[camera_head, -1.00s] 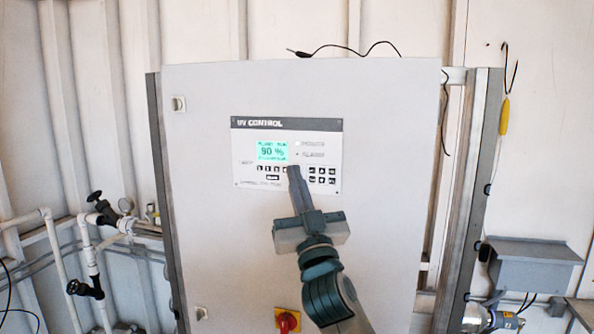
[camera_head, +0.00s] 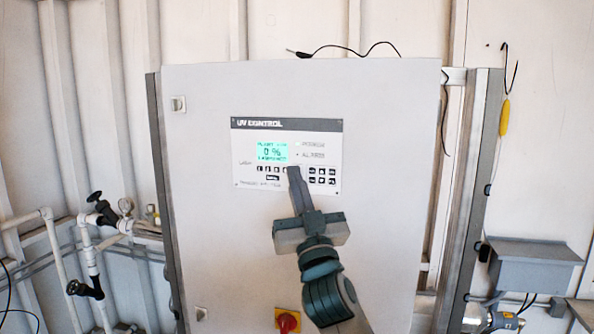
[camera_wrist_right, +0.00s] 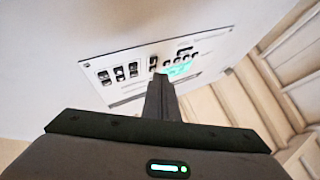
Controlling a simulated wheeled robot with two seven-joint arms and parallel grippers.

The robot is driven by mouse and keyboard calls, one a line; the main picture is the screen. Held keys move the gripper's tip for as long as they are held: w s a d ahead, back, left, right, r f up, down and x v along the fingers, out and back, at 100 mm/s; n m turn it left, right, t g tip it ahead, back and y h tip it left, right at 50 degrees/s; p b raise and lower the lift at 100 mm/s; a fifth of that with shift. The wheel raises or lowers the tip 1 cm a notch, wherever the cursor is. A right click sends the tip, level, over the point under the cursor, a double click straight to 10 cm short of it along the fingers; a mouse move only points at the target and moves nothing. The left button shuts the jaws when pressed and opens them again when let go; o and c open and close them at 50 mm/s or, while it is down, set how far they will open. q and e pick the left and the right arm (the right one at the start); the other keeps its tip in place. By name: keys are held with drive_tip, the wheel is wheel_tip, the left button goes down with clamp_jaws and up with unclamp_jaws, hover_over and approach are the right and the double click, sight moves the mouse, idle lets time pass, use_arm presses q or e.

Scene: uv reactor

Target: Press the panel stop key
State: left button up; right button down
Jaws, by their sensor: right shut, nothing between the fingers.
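The UV control panel (camera_head: 240,150) is a white plate with a dark header, set on the grey cabinet door. Its lit display (camera_head: 271,152) reads 0 %. Rows of small black keys (camera_head: 322,175) sit below and to the right of the display. My right gripper (camera_head: 294,171) is shut and empty, its tips at the panel by the right end of the left key row. They hide the key there, and I cannot tell which key it is. In the right wrist view the shut fingers (camera_wrist_right: 161,80) reach the key rows (camera_wrist_right: 120,73). My left gripper is not in view.
The cabinet door (camera_head: 225,240) is wide and flat, with a red and yellow rotary switch (camera_head: 287,321) low down. Pipes and valves (camera_head: 92,250) run at the left. A grey box (camera_head: 534,265) is on the wall at the right.

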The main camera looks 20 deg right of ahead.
drive_tip(key=shift+s+a, duration=0.25)
drive_tip(key=shift+s, duration=0.15)
drive_tip(key=shift+s, duration=0.1)
drive_tip(key=s+a, duration=0.1)
drive_tip(key=s, duration=0.1)
drive_tip(key=s+a+p, duration=0.1)
drive_tip(key=s, duration=0.1)
drive_tip(key=shift+a, duration=0.4)
idle(0.8)
